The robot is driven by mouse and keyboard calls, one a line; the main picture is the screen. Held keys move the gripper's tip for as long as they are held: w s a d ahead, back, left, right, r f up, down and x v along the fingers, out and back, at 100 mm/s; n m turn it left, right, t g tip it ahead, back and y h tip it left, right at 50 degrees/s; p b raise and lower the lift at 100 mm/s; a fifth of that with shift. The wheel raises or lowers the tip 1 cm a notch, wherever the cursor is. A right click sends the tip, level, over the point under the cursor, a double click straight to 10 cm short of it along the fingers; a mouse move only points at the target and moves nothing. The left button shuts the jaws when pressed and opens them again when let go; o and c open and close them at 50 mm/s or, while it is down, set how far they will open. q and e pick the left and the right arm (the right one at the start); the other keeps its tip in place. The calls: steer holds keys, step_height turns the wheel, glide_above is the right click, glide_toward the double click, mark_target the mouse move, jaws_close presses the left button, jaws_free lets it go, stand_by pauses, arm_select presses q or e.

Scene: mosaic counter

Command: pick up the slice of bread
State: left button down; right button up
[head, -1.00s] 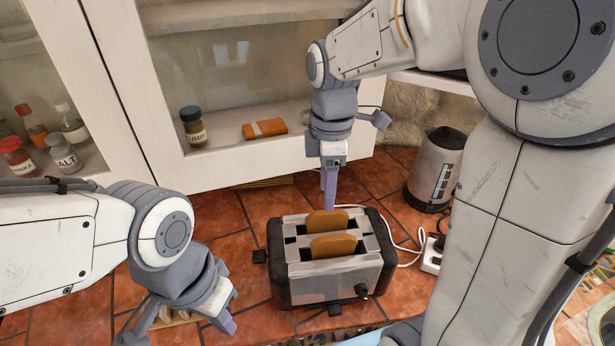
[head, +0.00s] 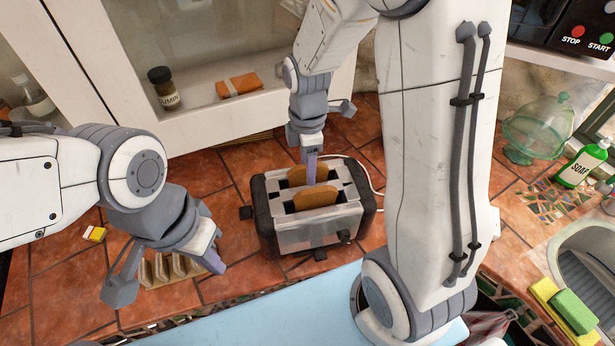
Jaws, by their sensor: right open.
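Two brown slices of bread stand in the slots of a silver and black toaster (head: 303,236) in the head view, a back slice (head: 297,175) and a front slice (head: 317,197). My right gripper (head: 311,170) points down at the back slice. Its purple finger overlaps that slice in the picture; the jaws are open, seen edge-on, and I cannot tell whether they touch the bread. My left gripper (head: 214,262) is left of the toaster, its purple fingertip low near the counter; its opening is not clear.
A slotted rack (head: 178,273) is partly behind my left gripper. A yellow and white block (head: 94,233) lies left of it. A glass dome (head: 540,128), green soap bottle (head: 582,163) and sponges (head: 570,310) are at the right. A cumin jar (head: 163,88) stands in the cabinet.

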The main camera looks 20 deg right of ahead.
jaws_close()
